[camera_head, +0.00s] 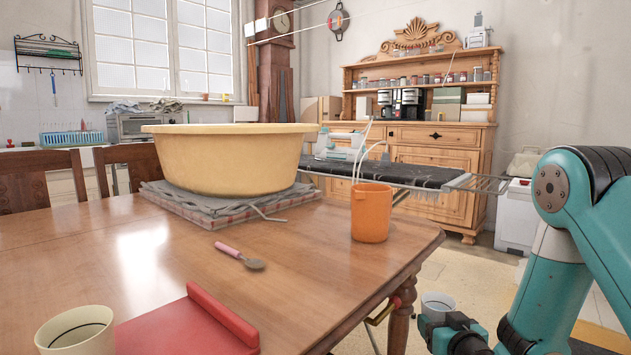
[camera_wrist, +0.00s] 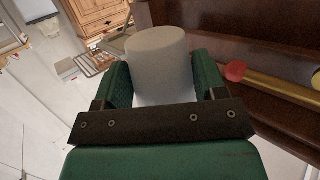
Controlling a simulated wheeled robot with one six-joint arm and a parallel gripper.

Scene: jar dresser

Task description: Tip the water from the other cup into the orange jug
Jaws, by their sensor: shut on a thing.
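The orange jug (camera_head: 370,215) stands upright near the far right corner of the wooden table. A pale grey-white cup (camera_head: 438,302) is held upright by my gripper (camera_head: 440,322), beyond the table's right edge and lower than the tabletop. In the wrist view the cup (camera_wrist: 158,55) sits between the two green fingers of my gripper (camera_wrist: 160,82). I cannot tell how much water is in it. A cream cup (camera_head: 75,332) stands at the table's near left; a dark line runs round its inside. The jug's contents are hidden.
A big yellow basin (camera_head: 225,165) rests on folded cloths (camera_head: 225,205). A pink-handled spoon (camera_head: 240,257) and a red board or tray (camera_head: 185,328) lie on the table (camera_head: 300,290). The table edge stands between the held cup and the jug.

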